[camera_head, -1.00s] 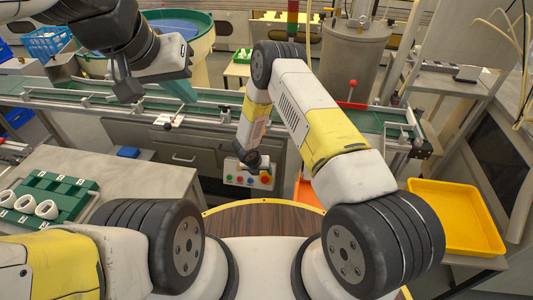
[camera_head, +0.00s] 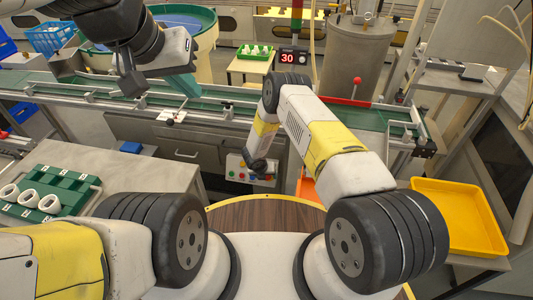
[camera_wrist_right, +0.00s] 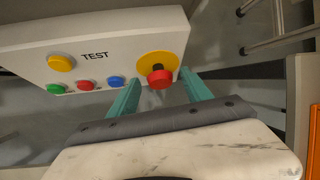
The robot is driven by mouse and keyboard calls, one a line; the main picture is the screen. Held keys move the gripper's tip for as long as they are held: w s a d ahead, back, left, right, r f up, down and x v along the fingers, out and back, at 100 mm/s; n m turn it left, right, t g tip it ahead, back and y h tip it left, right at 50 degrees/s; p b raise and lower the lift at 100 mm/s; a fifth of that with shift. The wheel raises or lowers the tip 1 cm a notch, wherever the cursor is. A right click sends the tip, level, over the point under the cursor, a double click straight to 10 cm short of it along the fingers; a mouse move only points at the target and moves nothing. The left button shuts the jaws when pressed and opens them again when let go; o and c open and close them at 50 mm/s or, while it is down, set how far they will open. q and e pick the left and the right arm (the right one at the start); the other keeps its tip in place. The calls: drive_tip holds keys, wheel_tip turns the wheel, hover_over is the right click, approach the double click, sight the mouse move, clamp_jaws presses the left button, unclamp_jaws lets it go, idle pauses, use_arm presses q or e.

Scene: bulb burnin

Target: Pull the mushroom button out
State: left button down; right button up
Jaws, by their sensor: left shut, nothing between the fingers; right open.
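The red mushroom button (camera_wrist_right: 160,79) sits on a yellow disc (camera_wrist_right: 158,63) at the right end of a pale control panel (camera_wrist_right: 115,35) marked TEST. My right gripper (camera_wrist_right: 160,77) is open, with one teal finger on each side of the button. I cannot tell whether the fingers touch it. In the head view my right gripper (camera_head: 257,166) is in front of the panel (camera_head: 233,160) and hides the mushroom button. My left gripper (camera_head: 181,88) is shut and empty above the green conveyor at the upper left.
Yellow, green, red and blue buttons (camera_wrist_right: 115,81) sit left of the mushroom button. A green conveyor (camera_head: 230,107) runs behind the panel. A display (camera_head: 288,58) reads 30. A yellow tray (camera_head: 455,190) is at the right, and a green rack (camera_head: 75,182) stands on the left table.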

clamp_jaws()
idle(1.3)
